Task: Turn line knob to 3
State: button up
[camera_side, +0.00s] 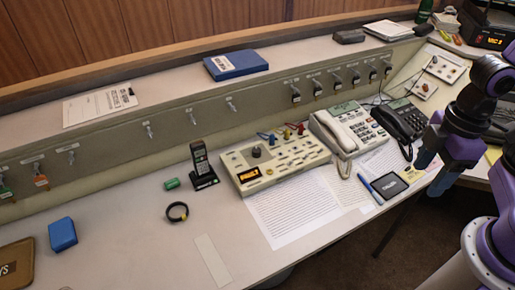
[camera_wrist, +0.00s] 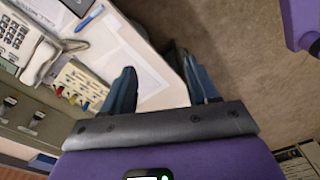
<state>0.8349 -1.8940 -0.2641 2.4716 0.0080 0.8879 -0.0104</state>
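A beige console box (camera_side: 275,160) stands on the desk in the middle of the side view. A dark round knob (camera_side: 256,152) sits on its upper left part, and a small amber display (camera_side: 249,174) is on its front left. The display's text and the knob's setting are too small to read. Part of the console (camera_wrist: 82,82) shows in the wrist view at the left, with coloured plugs; the dark knob cannot be made out there. My gripper (camera_side: 433,170) is at the right, apart from the console. Its fingers (camera_wrist: 162,85) are spread and empty in the wrist view.
A white phone (camera_side: 347,128) and a dark phone (camera_side: 400,119) stand right of the console. A cordless handset (camera_side: 202,163) stands left of it. Papers (camera_side: 300,208) and a dark pad (camera_side: 389,185) lie in front.

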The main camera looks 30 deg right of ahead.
jog(key=w+a+m, duration=0.2)
jog(key=w+a, duration=0.5)
jog(key=w, duration=0.4)
jog(key=m+t+y, duration=0.1)
jog(key=m+t, duration=0.3)
jog(key=m, duration=0.2)
send_over(257, 150)
jog(key=s+d, duration=0.2)
jog(key=s, duration=0.4)
notch_tip(257, 150, down, 9)
jog(key=x, duration=1.7)
jog(key=shift+s+d+f, duration=0.2)
jog(key=shift+d, duration=0.05)
jog(key=shift+c, duration=0.2)
jog(key=c, duration=1)
